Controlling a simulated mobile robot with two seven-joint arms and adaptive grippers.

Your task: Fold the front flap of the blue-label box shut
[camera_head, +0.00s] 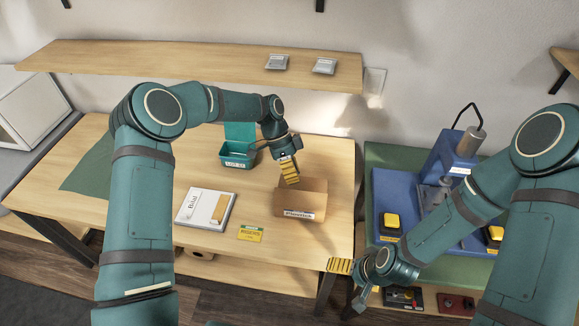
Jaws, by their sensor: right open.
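An open cardboard box (315,192) stands on the right part of the wooden table, with a pale printed label (299,213) on its front; the label's colour is too small to tell for sure. The front flap is hard to make out at this size. My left gripper (290,178), with yellow striped fingers, points down at the box's back left part, over or just inside the opening; contact cannot be told. Whether its fingers are open or shut is unclear. My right gripper (339,266) is open and empty, low near the table's front right corner, apart from the box.
A teal bin (238,161) with a raised lid stands behind and left of the box. A white pad (205,208) and a yellow card (250,234) lie to the left. A blue machine (450,150) stands on the green bench at right. A shelf (200,65) hangs behind.

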